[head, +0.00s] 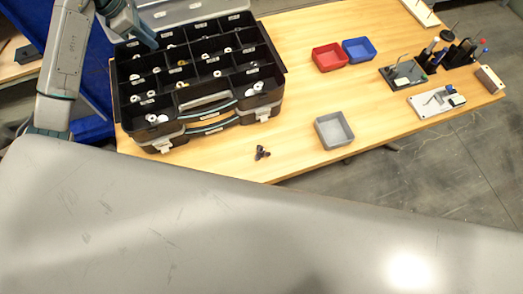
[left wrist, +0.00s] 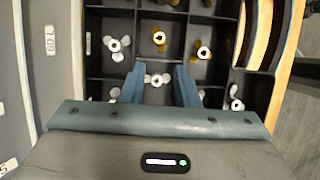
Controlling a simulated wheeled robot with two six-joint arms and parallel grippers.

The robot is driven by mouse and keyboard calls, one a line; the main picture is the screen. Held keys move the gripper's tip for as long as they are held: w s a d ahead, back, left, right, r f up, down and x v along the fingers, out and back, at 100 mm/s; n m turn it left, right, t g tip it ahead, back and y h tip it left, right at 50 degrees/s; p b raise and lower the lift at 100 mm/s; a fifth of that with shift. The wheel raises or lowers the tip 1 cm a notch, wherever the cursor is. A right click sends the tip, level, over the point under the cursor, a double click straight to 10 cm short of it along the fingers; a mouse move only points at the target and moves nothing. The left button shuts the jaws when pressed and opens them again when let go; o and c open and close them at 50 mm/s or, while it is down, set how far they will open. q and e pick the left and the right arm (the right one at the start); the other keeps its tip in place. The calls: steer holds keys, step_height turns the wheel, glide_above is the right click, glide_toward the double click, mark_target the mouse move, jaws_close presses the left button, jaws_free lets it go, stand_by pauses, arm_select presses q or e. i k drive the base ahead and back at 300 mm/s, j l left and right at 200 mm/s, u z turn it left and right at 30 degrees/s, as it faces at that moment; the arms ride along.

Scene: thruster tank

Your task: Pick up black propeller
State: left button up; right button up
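A small black propeller (head: 262,153) lies on the wooden table, near its front edge, right of the open black organizer case (head: 208,116). My left gripper (head: 150,42) is above the back left part of the case, well away from the black propeller. In the left wrist view its two fingers (left wrist: 159,80) are spread apart over the compartments, with a white propeller (left wrist: 157,79) showing between them. It appears to hold nothing. The black propeller is not seen in the left wrist view. My right gripper is not in view.
The case's compartments hold several white and yellowish propellers. A grey tray (head: 334,130) stands right of the black propeller. Red (head: 328,57) and blue (head: 359,50) trays stand farther back. Tools and holders occupy the table's right end. The table around the black propeller is clear.

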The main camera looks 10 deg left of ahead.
mark_target(262, 153)
steer(key=k+l, duration=0.15)
steer(key=l, duration=0.2)
steer(key=k+l, duration=0.15)
steer(key=l, duration=0.2)
steer(key=k+l, duration=0.15)
steer(key=l, duration=0.2)
steer(key=k+l, duration=0.15)
steer(key=l, duration=0.2)
